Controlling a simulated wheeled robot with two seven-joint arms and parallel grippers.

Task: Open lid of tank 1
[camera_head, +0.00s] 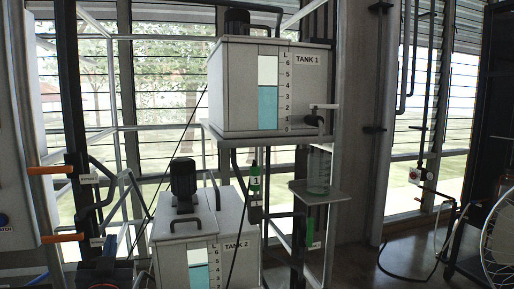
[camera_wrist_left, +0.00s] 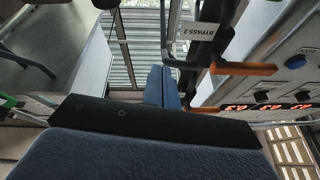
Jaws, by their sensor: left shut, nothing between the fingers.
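Tank 1 (camera_head: 235,100) is a grey box on the upper shelf in the head view, with a level window (camera_head: 268,90) showing blue liquid up to about 4. Its top edge is near eye height, so the lid shows only edge-on and looks closed. A black cylindrical fitting (camera_head: 237,22) stands on top. My left gripper (camera_head: 108,246) is low at the left in the head view, well away from tank 1. In the left wrist view its blue fingers (camera_wrist_left: 163,86) are together with nothing between them. My right gripper is in neither view.
Tank 2 (camera_head: 172,262) stands lower, with a black motor (camera_head: 183,178) and handle on its lid. Orange-handled valves (camera_head: 50,170) are at the left; one handle (camera_wrist_left: 245,68) is close to my fingers beside a BYPASS 2 label (camera_wrist_left: 198,31). A small shelf (camera_head: 320,194) holds a clear cylinder.

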